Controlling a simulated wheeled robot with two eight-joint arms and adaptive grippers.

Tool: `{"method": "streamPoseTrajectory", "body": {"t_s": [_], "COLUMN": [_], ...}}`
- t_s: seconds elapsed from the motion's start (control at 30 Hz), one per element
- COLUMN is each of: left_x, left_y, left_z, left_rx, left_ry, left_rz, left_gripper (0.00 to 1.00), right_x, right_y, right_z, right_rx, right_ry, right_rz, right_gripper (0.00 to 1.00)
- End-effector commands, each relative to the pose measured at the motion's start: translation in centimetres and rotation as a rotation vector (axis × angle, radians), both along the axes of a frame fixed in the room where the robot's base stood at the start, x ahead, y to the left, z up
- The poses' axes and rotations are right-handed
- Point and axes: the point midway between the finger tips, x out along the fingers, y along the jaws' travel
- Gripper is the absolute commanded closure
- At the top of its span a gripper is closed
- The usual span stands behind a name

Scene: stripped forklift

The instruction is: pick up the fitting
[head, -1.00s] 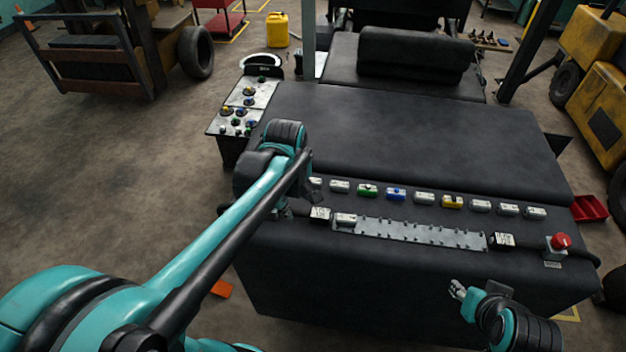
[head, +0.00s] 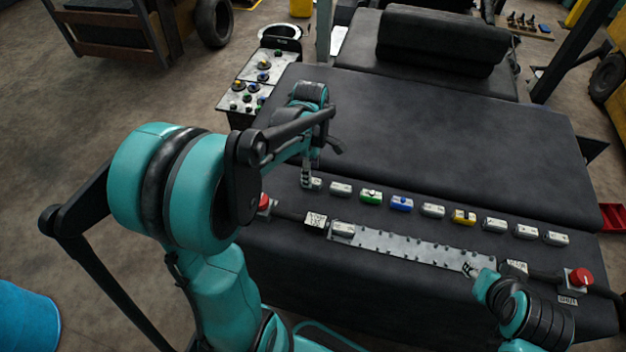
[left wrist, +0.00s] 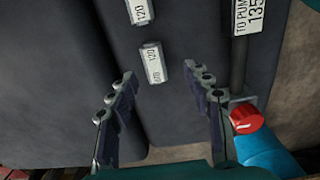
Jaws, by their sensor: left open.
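Several small block fittings lie in a row on the black bench-like top, mostly white, with a green one (head: 371,196), a blue one (head: 401,203) and a yellow one (head: 464,216). My left gripper (head: 308,182) is open at the row's left end, over the leftmost white fitting, which it partly hides. In the left wrist view that fitting, marked 120 (left wrist: 153,62), lies just beyond the open fingertips (left wrist: 167,84), nearer the left finger and not gripped. A second white fitting (left wrist: 139,11) lies farther off. My right gripper (head: 471,268) is near the rail's right end; its jaws are too small to read.
A metal rail (head: 405,245) with one white fitting (head: 343,229) at its left end runs in front of the row. Red buttons (head: 581,278) (left wrist: 246,117) and labelled hose ends flank it. A control panel (head: 255,82) stands beyond at left. The black top behind the row is clear.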

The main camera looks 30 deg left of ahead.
Motion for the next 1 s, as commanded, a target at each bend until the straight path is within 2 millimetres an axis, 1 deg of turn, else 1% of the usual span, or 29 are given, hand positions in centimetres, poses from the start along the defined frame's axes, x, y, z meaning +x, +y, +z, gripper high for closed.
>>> {"method": "streamPoseTrajectory", "body": {"t_s": [0.2, 0.3, 0.4, 0.6, 0.63, 0.67, 0.7, 0.77, 0.8, 0.83, 1.0], "left_x": [0.8, 0.8, 0.7, 0.7, 0.7, 0.7, 0.7, 0.7, 0.7, 0.7, 0.7], "left_y": [0.2, 0.2, 0.2, 0.2, 0.2, 0.2, 0.2, 0.2, 0.2, 0.2, 0.2], "left_z": [-3.2, -4.5, -5.2, -5.2, -5.2, -5.2, -5.2, -5.2, -5.2, -5.2, -5.2], "left_rx": [0.000, 0.000, 0.000, 0.000, 0.000, 0.000, 0.000, 0.000, 0.000, 0.000, 0.000], "left_ry": [0.000, -0.001, -0.001, -0.001, -0.001, -0.001, -0.001, -0.001, -0.001, -0.001, -0.001], "left_rz": [-0.001, -0.001, -0.002, -0.002, -0.002, -0.002, -0.002, -0.002, -0.002, -0.002, -0.002], "left_gripper": [0.50, 0.50, 0.50, 0.50, 0.53, 0.61, 0.71, 0.87, 0.97, 1.00, 1.00], "right_x": [0.0, 0.0, 0.0, 0.0, 0.0, 0.0, 0.0, 0.0, 0.0, 0.0, 0.0], "right_y": [0.0, 0.0, 0.0, 0.0, 0.0, 0.0, 0.0, 0.0, 0.0, 0.0, 0.0], "right_z": [-0.2, -0.3, -0.3, -0.3, -0.3, -0.3, -0.3, -0.3, -0.3, -0.3, -0.3], "right_rx": [0.000, 0.000, 0.000, 0.000, 0.000, 0.000, 0.000, 0.000, 0.000, 0.000, 0.000], "right_ry": [0.000, 0.000, 0.000, 0.000, 0.000, 0.000, 0.000, 0.000, 0.000, 0.000, 0.000], "right_rz": [0.000, 0.000, 0.000, 0.000, 0.000, 0.000, 0.000, 0.000, 0.000, 0.000, 0.000], "right_gripper": [0.60, 0.60, 0.60, 0.60, 0.60, 0.60, 0.60, 0.60, 0.60, 0.60, 0.60]}}
